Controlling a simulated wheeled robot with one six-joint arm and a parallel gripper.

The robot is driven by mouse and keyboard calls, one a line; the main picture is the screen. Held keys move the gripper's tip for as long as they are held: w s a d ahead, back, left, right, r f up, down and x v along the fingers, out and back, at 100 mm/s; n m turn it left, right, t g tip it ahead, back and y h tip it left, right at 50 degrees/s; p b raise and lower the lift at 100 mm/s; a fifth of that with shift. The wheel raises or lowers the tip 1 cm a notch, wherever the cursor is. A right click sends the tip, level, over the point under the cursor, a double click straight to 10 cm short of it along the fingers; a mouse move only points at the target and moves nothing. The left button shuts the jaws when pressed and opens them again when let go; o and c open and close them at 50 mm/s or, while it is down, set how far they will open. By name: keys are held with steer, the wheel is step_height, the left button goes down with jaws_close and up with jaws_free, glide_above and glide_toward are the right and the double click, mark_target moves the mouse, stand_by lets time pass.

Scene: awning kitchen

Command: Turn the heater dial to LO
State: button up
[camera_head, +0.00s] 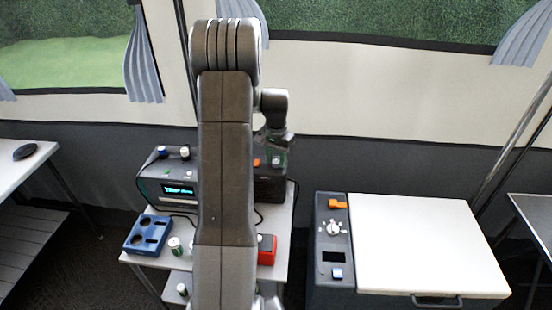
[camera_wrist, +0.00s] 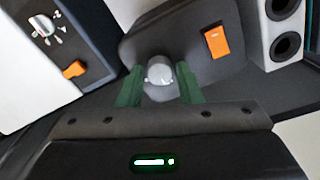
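A dark unit with an orange rocker switch (camera_wrist: 215,42) fills the middle of the wrist view. It looks like the heater, but I can read no label on it. Its round whitish dial (camera_wrist: 160,75) lies between the two green fingers of my gripper (camera_wrist: 159,68). The fingers are apart, one on each side of the dial, with a small gap showing at each side. I cannot read LO or the dial's pointer. In the head view the same dark unit (camera_head: 270,188) stands at the table's back right, and my gripper (camera_head: 276,155) is over it, partly blurred.
A box with a lit display (camera_head: 180,189) and a blue tray (camera_head: 148,234) share the small table (camera_head: 283,225) with a red box (camera_head: 267,250). A white-lidded chest (camera_head: 425,240) stands right, with its own knob (camera_head: 333,228) and orange switch. My arm hides the table's middle.

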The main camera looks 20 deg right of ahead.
mark_target(276, 161)
steer(key=shift+o, duration=1.2)
step_height(276, 161, up, 14)
steer(key=b, duration=0.1)
steer(key=shift+f, duration=0.1)
step_height(276, 161, down, 14)
steer(key=shift+r+p, duration=0.1)
steer(key=shift+p, duration=0.4)
